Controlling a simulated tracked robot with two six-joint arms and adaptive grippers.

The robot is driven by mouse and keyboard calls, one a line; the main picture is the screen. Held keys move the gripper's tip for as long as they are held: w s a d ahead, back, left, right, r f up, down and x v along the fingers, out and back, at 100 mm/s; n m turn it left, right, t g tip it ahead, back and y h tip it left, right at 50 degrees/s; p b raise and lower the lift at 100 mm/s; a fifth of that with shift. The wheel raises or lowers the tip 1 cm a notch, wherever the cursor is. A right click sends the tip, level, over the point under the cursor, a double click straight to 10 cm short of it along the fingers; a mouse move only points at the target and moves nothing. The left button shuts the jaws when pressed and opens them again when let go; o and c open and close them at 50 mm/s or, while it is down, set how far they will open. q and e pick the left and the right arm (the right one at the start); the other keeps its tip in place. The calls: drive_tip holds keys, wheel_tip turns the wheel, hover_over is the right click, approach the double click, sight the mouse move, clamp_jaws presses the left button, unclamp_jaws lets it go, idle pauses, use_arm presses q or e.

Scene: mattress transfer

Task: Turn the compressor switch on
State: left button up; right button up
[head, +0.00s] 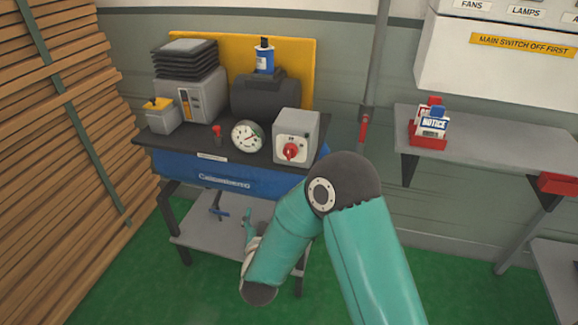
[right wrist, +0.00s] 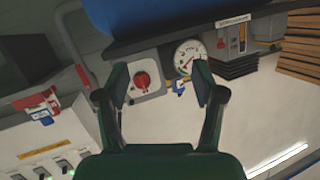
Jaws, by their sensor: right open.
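The compressor switch is a red rotary knob (head: 291,151) on the front of a light grey box (head: 304,126) at the right end of a dark-topped bench (head: 185,146). The box's lettering is too small to read. In the right wrist view, which is upside down, the knob (right wrist: 142,79) shows between the open fingers, closer to the left one. My right gripper (head: 248,222) is low in front of the bench, below the knob and apart from it, partly hidden by my forearm. In the wrist view it is open and empty (right wrist: 160,82). My left gripper is not in view.
A round gauge (head: 247,136) is left of the switch box, with a small red-topped part (head: 217,132) beyond it. A blue can (head: 264,58) stands on the dark compressor body (head: 262,97). A wall shelf (head: 470,143) is at right, stacked timber (head: 45,130) at left.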

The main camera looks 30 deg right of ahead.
wheel_tip(320, 180, up, 7)
drive_tip(key=s+d+m+h, duration=0.1)
drive_tip(key=d+m+h, duration=0.2)
drive_tip(key=h, duration=0.2)
use_arm(q)
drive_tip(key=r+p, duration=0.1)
drive_tip(key=p, duration=0.1)
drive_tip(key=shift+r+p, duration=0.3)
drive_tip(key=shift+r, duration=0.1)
use_arm(e)
approach(289, 156)
drive_tip(key=x, duration=1)
drive_tip(key=shift+a, duration=0.1)
